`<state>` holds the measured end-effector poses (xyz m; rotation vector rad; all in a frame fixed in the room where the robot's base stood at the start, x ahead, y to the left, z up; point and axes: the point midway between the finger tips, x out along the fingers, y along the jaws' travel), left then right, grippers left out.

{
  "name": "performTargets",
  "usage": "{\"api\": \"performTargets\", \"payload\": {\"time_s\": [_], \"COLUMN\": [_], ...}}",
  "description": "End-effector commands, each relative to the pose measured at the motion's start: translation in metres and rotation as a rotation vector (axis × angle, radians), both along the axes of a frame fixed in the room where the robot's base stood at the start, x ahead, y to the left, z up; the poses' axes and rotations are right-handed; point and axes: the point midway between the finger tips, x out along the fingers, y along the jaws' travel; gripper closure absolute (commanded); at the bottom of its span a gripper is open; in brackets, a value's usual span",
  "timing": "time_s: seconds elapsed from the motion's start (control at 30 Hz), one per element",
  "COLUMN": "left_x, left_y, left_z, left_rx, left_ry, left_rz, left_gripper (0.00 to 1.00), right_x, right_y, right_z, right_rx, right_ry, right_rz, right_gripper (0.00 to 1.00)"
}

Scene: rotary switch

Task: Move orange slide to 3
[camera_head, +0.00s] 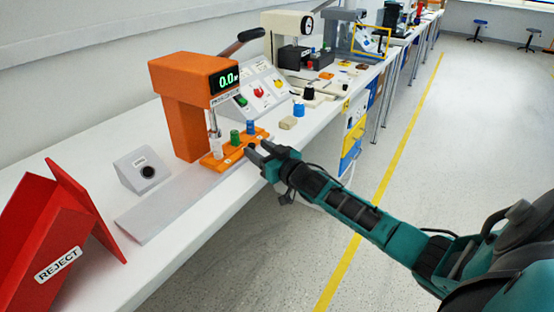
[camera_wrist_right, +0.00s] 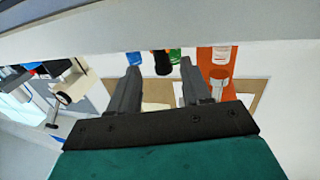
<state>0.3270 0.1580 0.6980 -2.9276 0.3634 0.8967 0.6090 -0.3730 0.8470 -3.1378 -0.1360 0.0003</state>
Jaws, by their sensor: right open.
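The orange slide (camera_head: 223,159) is a flat orange plate at the foot of an orange device (camera_head: 183,110) whose display reads about 0.0. A green cylinder (camera_head: 235,138) and a blue cylinder (camera_head: 250,127) stand on the slide. Number marks on it are too small to read. My right gripper (camera_head: 258,150) is open and empty at the right end of the slide, by the table's front edge. I cannot tell whether it touches the slide. In the right wrist view its two fingers (camera_wrist_right: 160,62) are apart, with an orange part (camera_wrist_right: 217,62) beyond them. My left gripper is not in view.
A red REJECT bin (camera_head: 52,235) stands at the near left. A grey box with a black button (camera_head: 147,171) is left of the device. A control panel (camera_head: 262,92), a tan block (camera_head: 288,123) and a blue cap (camera_head: 298,109) lie further back. The floor to the right is clear.

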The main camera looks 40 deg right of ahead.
Motion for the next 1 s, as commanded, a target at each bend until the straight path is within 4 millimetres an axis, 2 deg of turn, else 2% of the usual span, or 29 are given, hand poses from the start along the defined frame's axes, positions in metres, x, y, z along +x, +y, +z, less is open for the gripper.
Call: {"api": "performTargets", "payload": {"time_s": [0.6,0.8,1.0], "left_x": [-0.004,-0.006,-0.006], "left_y": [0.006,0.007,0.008], "left_z": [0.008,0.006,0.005], "left_rx": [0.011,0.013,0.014], "left_ry": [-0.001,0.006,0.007], "left_rz": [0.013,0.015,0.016], "left_gripper": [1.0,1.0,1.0], "right_x": [-0.1,-0.116,-0.12], "right_y": [-0.01,-0.011,-0.012], "right_z": [0.001,0.001,0.002], "right_rx": [-0.002,-0.001,-0.001], "right_ry": [0.002,0.0,-0.002], "right_rz": [-0.002,-0.002,-0.003], "right_gripper": [0.52,0.52,0.52]}}
